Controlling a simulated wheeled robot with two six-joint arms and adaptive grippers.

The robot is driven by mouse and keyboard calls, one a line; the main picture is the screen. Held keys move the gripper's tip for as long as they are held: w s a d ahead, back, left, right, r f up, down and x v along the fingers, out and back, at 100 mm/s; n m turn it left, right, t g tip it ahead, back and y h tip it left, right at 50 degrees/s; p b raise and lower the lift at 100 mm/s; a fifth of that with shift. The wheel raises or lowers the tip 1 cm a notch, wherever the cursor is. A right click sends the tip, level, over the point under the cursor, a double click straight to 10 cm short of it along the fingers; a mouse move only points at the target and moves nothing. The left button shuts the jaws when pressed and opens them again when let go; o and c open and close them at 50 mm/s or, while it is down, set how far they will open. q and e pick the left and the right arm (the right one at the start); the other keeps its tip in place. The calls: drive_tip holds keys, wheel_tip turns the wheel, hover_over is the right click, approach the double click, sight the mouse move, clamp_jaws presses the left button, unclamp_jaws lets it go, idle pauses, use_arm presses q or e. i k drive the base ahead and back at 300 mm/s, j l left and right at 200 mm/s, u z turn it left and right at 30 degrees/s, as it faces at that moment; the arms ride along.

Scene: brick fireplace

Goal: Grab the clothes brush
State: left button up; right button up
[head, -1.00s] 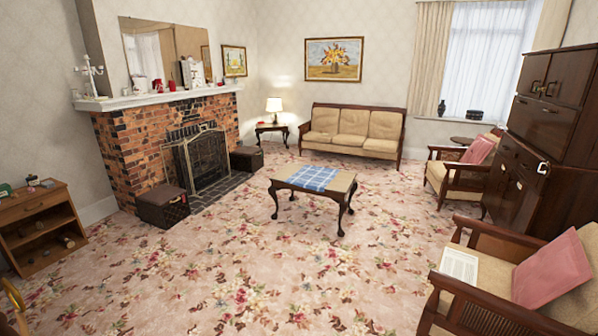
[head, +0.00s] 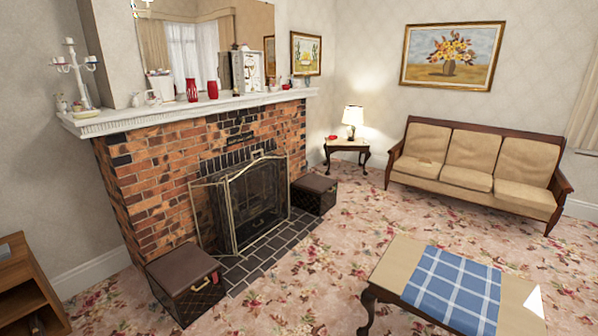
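I cannot make out a clothes brush for certain in the head view. Small items stand on the white mantel shelf (head: 200,107), among them red vases and a candelabra (head: 75,75), but none is clearly a brush. A red item (head: 331,137) lies on the side table by the lamp. Neither of my grippers is in view.
A brick fireplace (head: 150,185) with a mesh screen (head: 250,205) stands at left, with dark boxes (head: 186,284) (head: 314,193) beside it. A coffee table (head: 391,263) with a blue checked cloth (head: 452,288) is at lower right. Patterned carpet (head: 300,290) lies open between them.

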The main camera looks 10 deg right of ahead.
sight(425, 163)
drive_tip(key=i+z, duration=0.1)
drive_tip(key=i, duration=0.45)
drive_tip(key=i+z, duration=0.1)
drive_tip(key=i, duration=0.45)
drive_tip(key=i+z, duration=0.15)
drive_tip(key=i, duration=0.35)
drive_tip(key=i+j+z, duration=0.1)
drive_tip(key=i, duration=0.45)
drive_tip(key=i+j+z, duration=0.1)
drive_tip(key=i, duration=0.45)
drive_tip(key=i+j+z, duration=0.1)
drive_tip(key=i+j, duration=0.15)
drive_tip(key=i, duration=0.25)
drive_tip(key=i+j+z, duration=0.15)
drive_tip(key=i, duration=0.4)
drive_tip(key=i+j+z, duration=0.1)
drive_tip(key=i+j, duration=0.25)
drive_tip(key=i, duration=0.15)
drive_tip(key=i+l+z, duration=0.45)
drive_tip(key=i+l, duration=0.15)
drive_tip(key=i, duration=1.05)
drive_tip(key=i+z, duration=0.4)
drive_tip(key=i, duration=1.3)
drive_tip(key=i+l+u, duration=0.2)
drive_tip(key=i, duration=1.5)
